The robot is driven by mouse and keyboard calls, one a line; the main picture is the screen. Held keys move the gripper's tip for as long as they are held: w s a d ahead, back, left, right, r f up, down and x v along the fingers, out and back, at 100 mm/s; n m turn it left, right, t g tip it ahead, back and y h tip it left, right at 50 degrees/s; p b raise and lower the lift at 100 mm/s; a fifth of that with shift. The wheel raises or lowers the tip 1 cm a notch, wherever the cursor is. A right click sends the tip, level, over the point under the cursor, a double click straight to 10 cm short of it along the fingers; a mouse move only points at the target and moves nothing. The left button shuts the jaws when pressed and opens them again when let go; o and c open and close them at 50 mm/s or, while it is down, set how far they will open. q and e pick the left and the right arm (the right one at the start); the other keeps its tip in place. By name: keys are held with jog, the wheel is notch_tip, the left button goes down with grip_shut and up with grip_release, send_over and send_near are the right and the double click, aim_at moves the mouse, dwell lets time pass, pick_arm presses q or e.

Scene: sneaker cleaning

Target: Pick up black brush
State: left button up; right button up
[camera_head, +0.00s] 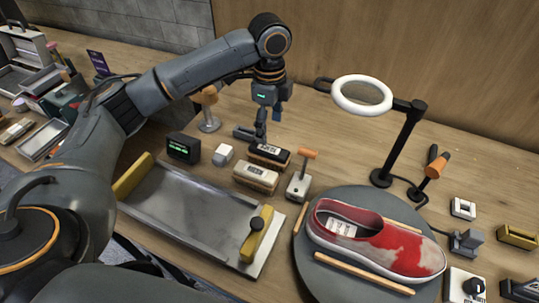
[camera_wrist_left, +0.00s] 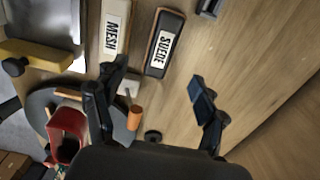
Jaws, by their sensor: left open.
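The black brush (camera_head: 269,153) lies on the wooden table with a white label. In the left wrist view the black brush (camera_wrist_left: 173,29) shows the label "SUEDE". A cream brush (camera_head: 257,177) lies beside it, labelled "MESH" in the left wrist view (camera_wrist_left: 114,33). My left gripper (camera_head: 263,126) is open and empty, just behind and above the black brush. In the left wrist view its spread fingers (camera_wrist_left: 160,76) lie below the black brush's near end, apart from it. My right gripper is not in view.
A metal tray (camera_head: 190,203) lies in front. A red and white sneaker (camera_head: 375,240) sits on a round grey turntable (camera_head: 312,277). An orange-handled tool (camera_head: 303,176) stands right of the brushes. A ring lamp (camera_head: 362,95) rises behind. The table behind the brushes is partly clear.

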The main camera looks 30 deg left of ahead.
aim_at(269, 149)
pick_arm(q)
notch_tip(269, 149, down, 4)
jog(key=shift+w+f, duration=0.15)
jog(key=shift+f, duration=0.05)
jog(key=f, duration=0.5)
jog(key=shift+a+p, duration=0.2)
jog(key=shift+p, duration=0.2)
jog(key=shift+c, duration=0.2)
jog(key=c, duration=1.2)
notch_tip(269, 149, up, 10)
jog(key=shift+r+b, duration=0.1)
jog(key=shift+b, duration=0.2)
